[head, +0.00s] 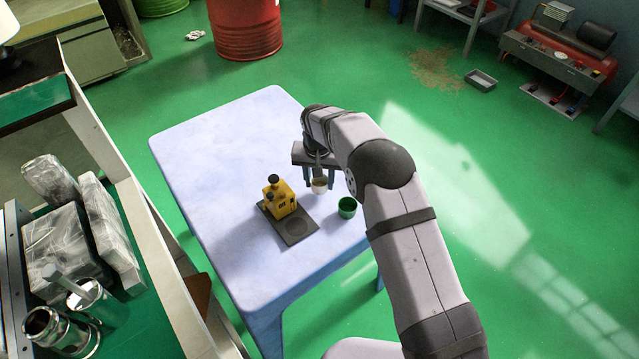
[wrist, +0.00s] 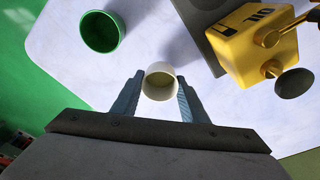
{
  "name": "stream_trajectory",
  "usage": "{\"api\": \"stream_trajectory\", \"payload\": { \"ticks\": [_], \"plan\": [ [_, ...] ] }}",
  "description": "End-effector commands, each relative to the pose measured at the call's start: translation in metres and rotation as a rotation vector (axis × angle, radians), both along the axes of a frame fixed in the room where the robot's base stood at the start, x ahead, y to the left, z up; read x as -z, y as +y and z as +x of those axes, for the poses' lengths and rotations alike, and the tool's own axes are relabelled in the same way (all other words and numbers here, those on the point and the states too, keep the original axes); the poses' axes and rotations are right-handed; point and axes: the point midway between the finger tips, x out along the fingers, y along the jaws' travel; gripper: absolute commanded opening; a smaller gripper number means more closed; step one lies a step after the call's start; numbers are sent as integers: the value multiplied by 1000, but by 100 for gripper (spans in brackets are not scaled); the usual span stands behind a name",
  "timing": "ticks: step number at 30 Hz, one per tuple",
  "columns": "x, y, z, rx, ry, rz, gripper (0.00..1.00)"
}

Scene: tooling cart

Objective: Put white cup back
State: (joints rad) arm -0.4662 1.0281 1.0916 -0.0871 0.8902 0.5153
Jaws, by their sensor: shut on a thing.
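The white cup (head: 319,186) is between the fingers of my gripper (head: 319,178), over the pale table, with its opening facing up. In the wrist view the white cup (wrist: 159,82) sits between the two blue-grey fingertips of my gripper (wrist: 155,98), which are shut on it. I cannot tell whether the cup's base touches the table. A green cup (head: 347,207) stands on the table to the right and nearer the front; it also shows in the wrist view (wrist: 101,31).
A yellow oil-labelled device (head: 280,198) with black knobs stands on a dark plate (head: 295,227) left of my gripper. The pale table (head: 215,150) is clear at its back and left. A cluttered green-topped cart (head: 125,315) stands at the left.

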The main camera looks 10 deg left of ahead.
Motion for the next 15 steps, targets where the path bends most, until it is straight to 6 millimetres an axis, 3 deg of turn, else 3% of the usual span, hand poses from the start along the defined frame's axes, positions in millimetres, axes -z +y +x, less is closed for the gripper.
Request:
{"api": "stream_trajectory", "payload": {
  "ticks": [4,15],
  "plan": [
    [15,0,0,0,0,0,15],
    [18,0,0,0,-1,0,15]
  ]
}}
